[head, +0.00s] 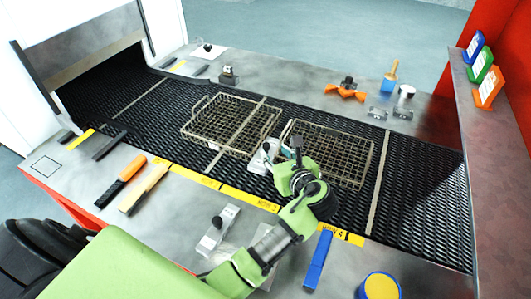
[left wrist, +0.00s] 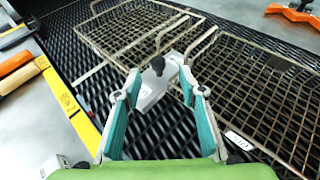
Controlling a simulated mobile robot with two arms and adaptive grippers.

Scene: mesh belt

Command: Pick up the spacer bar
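A pale metal bar with a black knob, which looks like the spacer bar (head: 259,160), lies on the black mesh belt between two wire baskets. My left gripper (head: 282,153) is over the belt at this bar. Its two teal fingers (left wrist: 158,95) are spread wide with nothing held between them. In the head view the gripper hides part of the bar's right side. A similar pale bar with a dark knob (head: 217,233) lies on the front metal ledge. My right gripper is not in view.
The left basket (head: 188,128) and right basket (head: 362,184) stand close on both sides of the bar. A blue bar (head: 318,260), a yellow-topped tin (head: 380,287) and an orange-handled tool (head: 131,168) lie on the front ledge. The belt (head: 425,195) is clear at right.

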